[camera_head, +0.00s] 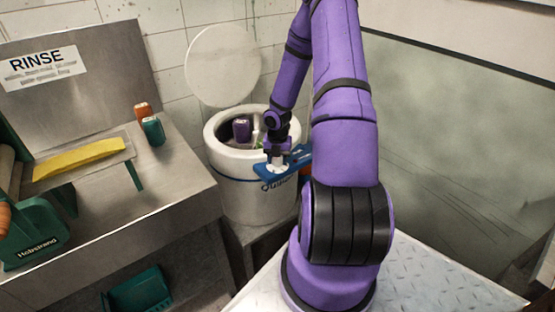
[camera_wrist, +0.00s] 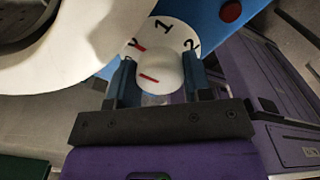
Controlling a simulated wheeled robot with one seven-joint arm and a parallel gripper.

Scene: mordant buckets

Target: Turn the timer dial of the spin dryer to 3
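The spin dryer (camera_head: 245,195) is a white drum with its round lid (camera_head: 222,65) raised. A blue panel (camera_head: 300,165) sticks out at its front right. The white timer dial (camera_wrist: 160,72) shows in the wrist view, with the figures 1 and 2 on its face, a red mark at upper left and a red line on its knob. Other figures are hidden or cut off. My gripper (camera_wrist: 161,82) has its blue fingers on either side of the knob, seemingly touching it. In the head view my gripper (camera_head: 277,158) is over the panel.
Inside the drum lie a purple can (camera_head: 241,130) and something green. A green crate (camera_head: 140,292) is below.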

